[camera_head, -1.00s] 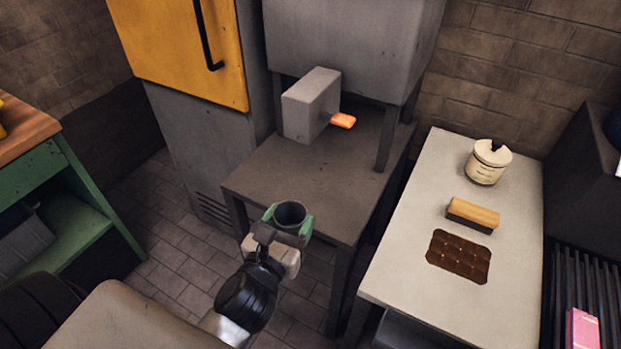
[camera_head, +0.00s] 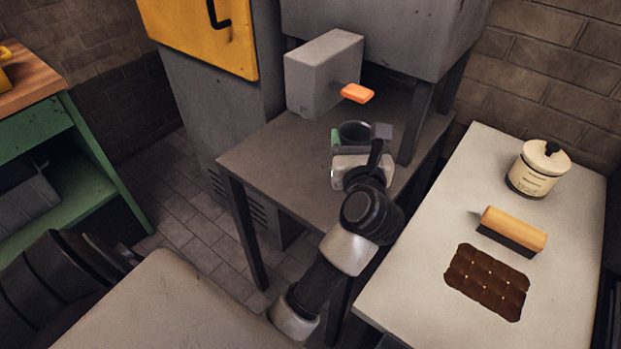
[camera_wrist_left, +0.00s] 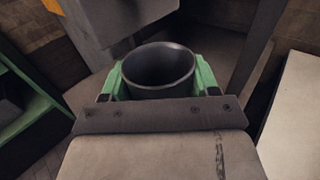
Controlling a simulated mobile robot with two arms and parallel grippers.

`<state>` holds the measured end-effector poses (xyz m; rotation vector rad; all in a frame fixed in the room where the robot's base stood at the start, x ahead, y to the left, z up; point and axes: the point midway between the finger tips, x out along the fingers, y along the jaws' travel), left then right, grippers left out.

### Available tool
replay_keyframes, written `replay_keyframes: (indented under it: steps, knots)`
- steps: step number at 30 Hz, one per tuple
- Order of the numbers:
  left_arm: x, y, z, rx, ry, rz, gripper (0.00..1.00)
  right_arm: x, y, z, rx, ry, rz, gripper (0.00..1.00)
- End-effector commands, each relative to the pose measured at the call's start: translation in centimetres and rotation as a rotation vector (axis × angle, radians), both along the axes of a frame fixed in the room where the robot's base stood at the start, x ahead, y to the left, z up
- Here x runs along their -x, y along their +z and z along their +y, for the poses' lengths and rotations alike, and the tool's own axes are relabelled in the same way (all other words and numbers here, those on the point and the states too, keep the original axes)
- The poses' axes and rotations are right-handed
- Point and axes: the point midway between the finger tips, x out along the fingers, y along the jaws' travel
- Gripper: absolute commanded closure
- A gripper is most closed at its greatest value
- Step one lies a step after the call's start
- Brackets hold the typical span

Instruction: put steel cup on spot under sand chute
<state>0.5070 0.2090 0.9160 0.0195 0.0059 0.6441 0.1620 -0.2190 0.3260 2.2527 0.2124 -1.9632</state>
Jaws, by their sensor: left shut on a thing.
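My left gripper (camera_head: 358,143) is shut on the steel cup (camera_head: 354,131), a dark grey open-topped cup, over the right part of the grey metal table. In the left wrist view the cup (camera_wrist_left: 158,68) sits upright between the green fingers, and its inside looks empty. The grey box with an orange lever (camera_head: 357,93), likely the sand chute (camera_head: 318,75), hangs just behind and left of the cup. I cannot make out a marked spot below it. Whether the cup touches the tabletop (camera_head: 275,165) is unclear. My right gripper is not in view.
A large grey housing (camera_head: 375,35) stands over the table on legs, one close to the right of my gripper. The table's left part is clear.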

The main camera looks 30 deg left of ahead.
Motion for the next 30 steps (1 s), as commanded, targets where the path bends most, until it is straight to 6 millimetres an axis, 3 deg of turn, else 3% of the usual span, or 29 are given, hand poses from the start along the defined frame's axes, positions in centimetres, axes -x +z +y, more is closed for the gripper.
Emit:
replay_keyframes:
  steps: [5, 8, 15, 21, 26, 30]
  knots:
    - [-0.5, 0.4, 0.2, 0.007, 0.058, -0.004, 0.65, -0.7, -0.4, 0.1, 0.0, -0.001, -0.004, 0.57]
    - [-0.7, -0.2, 1.4, 0.004, 0.067, -0.002, 0.65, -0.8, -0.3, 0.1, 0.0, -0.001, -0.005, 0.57]
    - [-1.4, -3.5, 6.9, 0.001, 0.067, -0.001, 0.64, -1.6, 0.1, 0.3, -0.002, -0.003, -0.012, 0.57]
    - [-2.0, -5.7, 10.4, 0.004, 0.064, -0.002, 0.64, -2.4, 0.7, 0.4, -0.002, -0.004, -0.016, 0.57]
    - [-2.2, -6.4, 11.5, 0.007, 0.062, -0.002, 0.65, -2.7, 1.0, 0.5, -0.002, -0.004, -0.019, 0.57]
    - [-2.2, -8.3, 11.5, 0.005, 0.062, 0.001, 0.65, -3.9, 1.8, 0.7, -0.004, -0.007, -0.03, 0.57]
